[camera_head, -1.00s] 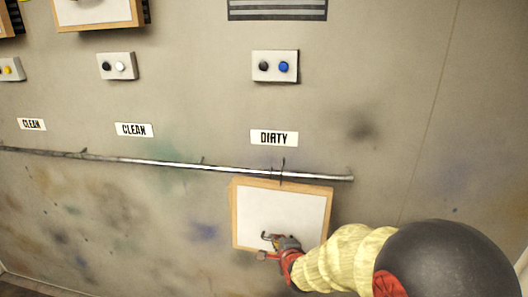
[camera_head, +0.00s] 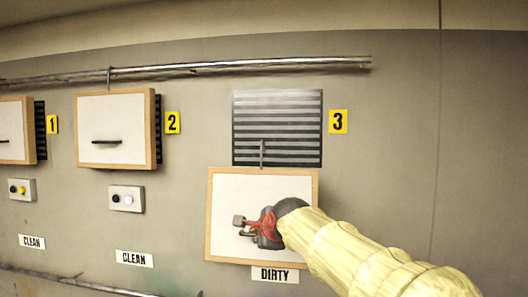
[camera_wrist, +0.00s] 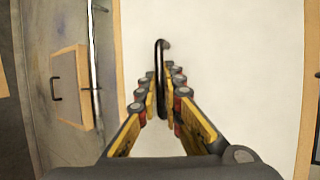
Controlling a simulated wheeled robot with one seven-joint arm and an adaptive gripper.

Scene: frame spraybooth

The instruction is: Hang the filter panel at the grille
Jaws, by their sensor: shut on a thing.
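The filter panel (camera_head: 235,190) is a white sheet in a wooden frame with a hook (camera_head: 262,152) on its top edge. My gripper (camera_head: 252,228) is shut on its dark handle, which shows in the wrist view (camera_wrist: 161,60) between the fingers (camera_wrist: 163,95). The panel is upright in front of the wall. Its top edge overlaps the lower edge of the bare striped grille (camera_head: 277,115) marked 3. The hook is well below the upper rail (camera_head: 300,63), apart from it. My gripper hides the handle in the head view.
Panel 2 (camera_head: 115,115) hangs from the upper rail to the left, with panel 1 (camera_head: 12,120) beyond it. A button box (camera_head: 126,198) and CLEAN sign (camera_head: 134,259) are below panel 2. The lower rail (camera_head: 60,284) is at bottom left. The wall right of sign 3 (camera_head: 338,121) is clear.

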